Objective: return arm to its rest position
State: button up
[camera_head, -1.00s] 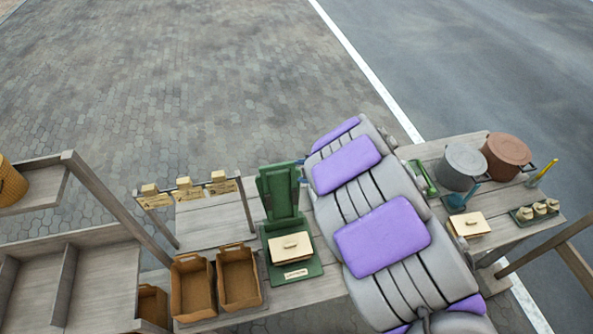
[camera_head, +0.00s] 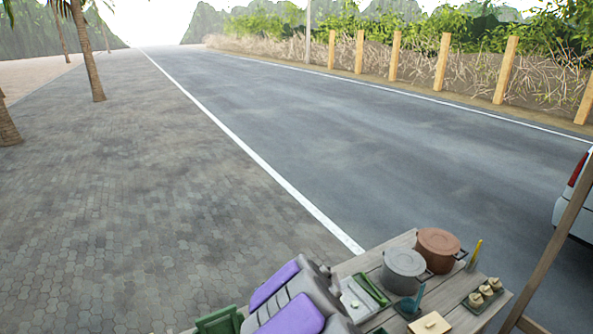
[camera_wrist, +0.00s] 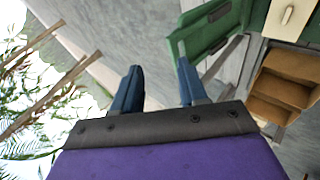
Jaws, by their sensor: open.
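My gripper (camera_wrist: 157,88) shows in the wrist view with its two blue fingers spread apart and nothing between them. Its purple and dark body fills the bottom of that view. In the head view my grey and purple arm (camera_head: 290,300) shows at the bottom, partly cut off, and the gripper is outside the picture. A green stand (camera_wrist: 212,30) is close to the right finger in the wrist view; I cannot tell whether they touch. Its top edge also shows in the head view (camera_head: 219,322).
A wooden table (camera_head: 455,312) holds a grey pot (camera_head: 403,270), a brown pot (camera_head: 437,250), a green tray (camera_head: 483,298) and a cream lidded block (camera_head: 430,324). Brown boxes (camera_wrist: 285,80) are at right in the wrist view. A wooden post (camera_head: 552,250) rises right of the table.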

jog(key=w+d+r+m+t+h+b, duration=0.2)
jog(key=d+m+h, duration=0.15)
jog(key=d, duration=0.45)
jog(key=w+d+r+m+t+h+b, duration=0.1)
jog(key=d+r+m+t+h+b, duration=0.2)
jog(key=d, duration=0.6)
jog(key=s+d+m+g+h+b, duration=0.2)
jog(key=s+d+m, duration=0.2)
jog(key=d, duration=0.3)
jog(key=s+d+m+g+h+b, duration=0.1)
jog(key=s+d+m+h+b, duration=0.2)
jog(key=s+d+m, duration=0.25)
jog(key=s+d+f+m+g+b, duration=0.2)
jog(key=s+f+m+g, duration=0.1)
jog(key=s, duration=0.4)
jog(key=s+d+f+m+g+b, duration=0.15)
jog(key=s+f, duration=0.25)
jog(key=s, duration=0.4)
jog(key=s+a+f+m+g+y+b, duration=0.2)
jog(key=s+a+g, duration=0.1)
jog(key=s, duration=0.6)
jog(key=s+a+f+m+g+y+b, duration=0.1)
jog(key=s+a, duration=0.4)
jog(key=s, duration=0.5)
notch_tip(320, 180, down, 2)
jog(key=shift+a+f+m+g+y+b, duration=0.1)
jog(key=shift+a+m+g+y+b, duration=0.2)
jog(key=shift+g+y+b, duration=0.6)
